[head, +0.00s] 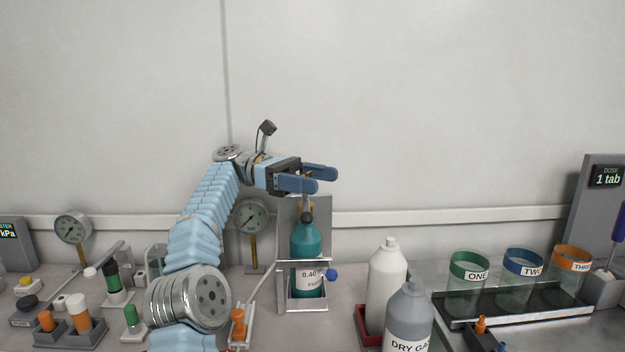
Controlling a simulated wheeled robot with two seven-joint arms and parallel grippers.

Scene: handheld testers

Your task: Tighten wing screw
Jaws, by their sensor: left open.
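A teal bottle (306,240) with a white label reading "0.40" stands upright in a grey metal holder (318,215) near the middle of the bench. A small blue knob (332,274) sticks out at the holder's right side, by the bar across the bottle; it looks like the wing screw, but its shape is too small to be sure. My left gripper (326,180) is open and empty, with its blue fingers pointing right, above the bottle's top. It is apart from the blue knob, which lies lower. My right gripper is not in view.
A white bottle (387,285) and a grey bottle (408,320) stand just right of the holder. Tinted cups, including ONE (468,285), stand on a black tray farther right. Gauges (73,228) and small parts crowd the left.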

